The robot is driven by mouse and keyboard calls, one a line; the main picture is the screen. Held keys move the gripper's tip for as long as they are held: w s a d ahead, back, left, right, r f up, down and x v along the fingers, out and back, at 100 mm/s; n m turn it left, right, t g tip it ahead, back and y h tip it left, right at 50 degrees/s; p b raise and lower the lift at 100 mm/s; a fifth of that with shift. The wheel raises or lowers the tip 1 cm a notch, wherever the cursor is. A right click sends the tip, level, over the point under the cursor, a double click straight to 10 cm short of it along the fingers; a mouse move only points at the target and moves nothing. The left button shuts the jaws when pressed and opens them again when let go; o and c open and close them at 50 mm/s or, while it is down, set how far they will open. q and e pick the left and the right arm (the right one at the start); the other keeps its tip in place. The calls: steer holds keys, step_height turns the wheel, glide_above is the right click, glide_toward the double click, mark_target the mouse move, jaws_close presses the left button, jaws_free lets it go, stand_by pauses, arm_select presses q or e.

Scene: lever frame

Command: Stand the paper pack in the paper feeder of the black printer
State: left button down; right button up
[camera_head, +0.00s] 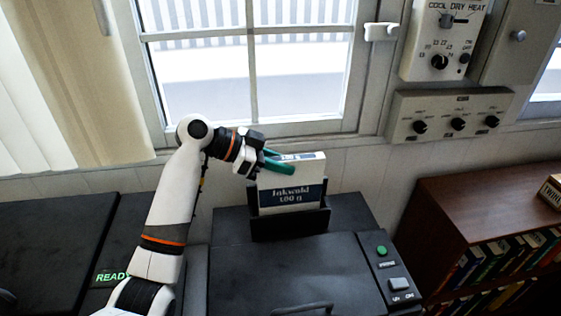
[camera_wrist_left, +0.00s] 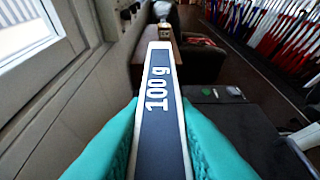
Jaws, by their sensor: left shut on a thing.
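The paper pack (camera_head: 292,186), white with a dark blue band and white lettering, stands upright at the paper feeder (camera_head: 290,224) on top of the black printer (camera_head: 290,270). Its lower edge is hidden behind the feeder's front wall. My left gripper (camera_head: 280,162) is shut on the pack near its top, with green fingers on either side. In the left wrist view the pack's narrow edge (camera_wrist_left: 160,110), reading "100 g", lies between the two green fingers. Whether the pack rests on the feeder's floor cannot be seen. My right gripper is not in view.
A window (camera_head: 250,75) and wall are behind the printer. Control boxes (camera_head: 450,115) hang on the wall at right. A brown bookshelf (camera_head: 470,205) with books stands to the right. A printer panel with a green button (camera_head: 382,250) is at front right.

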arm_select(q)
steer(key=shift+f, duration=0.45)
steer(key=c, duration=1.2)
jaws_free()
steer(key=shift+o, duration=0.2)
steer(key=p+v, duration=0.3)
steer(key=v, duration=0.9)
steer(key=shift+p, duration=0.4)
